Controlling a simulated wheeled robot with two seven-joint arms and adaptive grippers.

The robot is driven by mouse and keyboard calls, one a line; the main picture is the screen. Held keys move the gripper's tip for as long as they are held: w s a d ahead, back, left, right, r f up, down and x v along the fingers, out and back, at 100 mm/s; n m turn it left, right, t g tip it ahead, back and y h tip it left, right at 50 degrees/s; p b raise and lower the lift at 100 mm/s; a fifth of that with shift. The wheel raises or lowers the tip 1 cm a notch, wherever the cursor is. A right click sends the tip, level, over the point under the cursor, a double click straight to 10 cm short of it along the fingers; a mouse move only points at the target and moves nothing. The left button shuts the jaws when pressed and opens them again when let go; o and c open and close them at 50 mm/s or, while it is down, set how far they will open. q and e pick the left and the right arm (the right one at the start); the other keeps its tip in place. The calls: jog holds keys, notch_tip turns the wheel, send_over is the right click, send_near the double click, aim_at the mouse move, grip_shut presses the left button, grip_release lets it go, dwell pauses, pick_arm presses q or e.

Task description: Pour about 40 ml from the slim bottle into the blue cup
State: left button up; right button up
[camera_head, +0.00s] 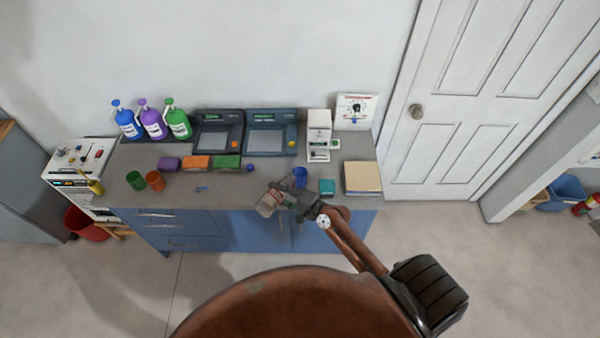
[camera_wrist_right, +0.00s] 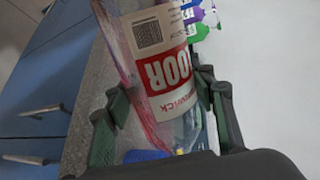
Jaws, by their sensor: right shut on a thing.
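My right gripper (camera_head: 286,200) is shut on the slim bottle (camera_head: 267,206), a clear bottle with a red and white label. The bottle is held near the counter's front edge and looks tilted; I cannot tell how far. In the right wrist view the bottle (camera_wrist_right: 160,70) lies between the two fingers of the gripper (camera_wrist_right: 162,97). The blue cup (camera_head: 300,175) is on the counter just behind and right of the gripper, its lower part partly hidden. Whether any liquid is flowing cannot be seen. My left gripper is not in view.
Pump bottles (camera_head: 152,121) and instruments (camera_head: 270,135) line the back. The counter's front left is mostly clear.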

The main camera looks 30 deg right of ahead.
jog(key=shift+r+p, duration=0.3)
jog(key=shift+r, duration=0.1)
dwell(0.5)
dwell(0.5)
notch_tip(320, 180, down, 4)
jog(key=b, duration=0.1)
jog(key=n+b, duration=0.1)
jog(key=b, duration=0.1)
jog(key=shift+s+a+r+h, duration=0.1)
jog(key=shift+a+r+h, duration=0.05)
jog(key=shift+r+h, duration=0.15)
jog(key=shift+n+b, duration=0.5)
jog(key=shift+n, duration=0.1)
jog(key=shift+r+t+h, duration=0.2)
jog(key=shift+t+h, duration=0.1)
jog(key=shift+d+f+n+b, duration=0.2)
jog(key=shift+f+n+b, duration=0.55)
jog(key=shift+b, duration=0.35)
jog(key=shift+r, duration=0.1)
